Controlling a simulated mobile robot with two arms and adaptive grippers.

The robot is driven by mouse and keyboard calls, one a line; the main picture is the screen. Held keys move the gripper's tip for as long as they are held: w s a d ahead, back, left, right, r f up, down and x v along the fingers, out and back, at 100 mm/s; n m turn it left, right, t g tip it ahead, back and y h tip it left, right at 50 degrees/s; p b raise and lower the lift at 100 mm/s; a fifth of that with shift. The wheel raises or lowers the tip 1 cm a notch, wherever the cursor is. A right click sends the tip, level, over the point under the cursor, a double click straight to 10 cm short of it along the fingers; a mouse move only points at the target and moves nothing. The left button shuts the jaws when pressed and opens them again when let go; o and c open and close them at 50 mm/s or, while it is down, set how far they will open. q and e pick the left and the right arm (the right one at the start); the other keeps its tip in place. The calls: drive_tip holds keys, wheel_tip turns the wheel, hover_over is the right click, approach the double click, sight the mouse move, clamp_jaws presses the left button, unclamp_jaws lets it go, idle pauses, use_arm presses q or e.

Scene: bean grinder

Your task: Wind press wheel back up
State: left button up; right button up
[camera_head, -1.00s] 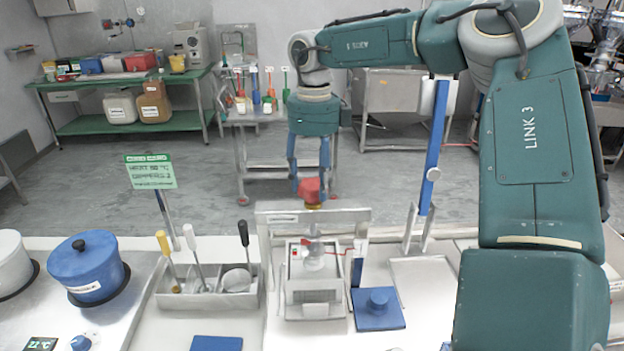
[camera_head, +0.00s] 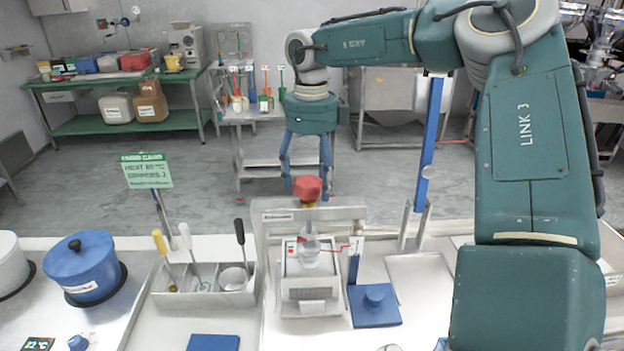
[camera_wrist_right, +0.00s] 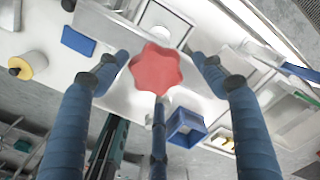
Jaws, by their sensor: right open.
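The red press wheel (camera_head: 307,188) sits at the top of the press frame (camera_head: 314,214), above a clear vessel on a white machine (camera_head: 310,268). In the right wrist view the wheel (camera_wrist_right: 156,69) is a red lobed knob. My right gripper (camera_head: 306,186) hangs straight down over it from above. Its blue fingers are open, one on either side of the wheel; in the right wrist view the fingertips (camera_wrist_right: 160,58) stand apart from the wheel with gaps. My left gripper is not seen.
A blue plate with a knob (camera_head: 374,304) lies right of the machine. A utensil holder (camera_head: 203,285) and blue pot (camera_head: 84,268) stand left. A blue post (camera_head: 429,145) rises right of the press. A green sign (camera_head: 146,170) stands left.

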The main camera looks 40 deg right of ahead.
sight(312, 182)
drive_tip(key=shift+w+r, duration=0.15)
drive_tip(key=shift+r, duration=0.25)
wheel_tip(312, 182, up, 11)
drive_tip(key=shift+r, duration=0.15)
idle(0.4)
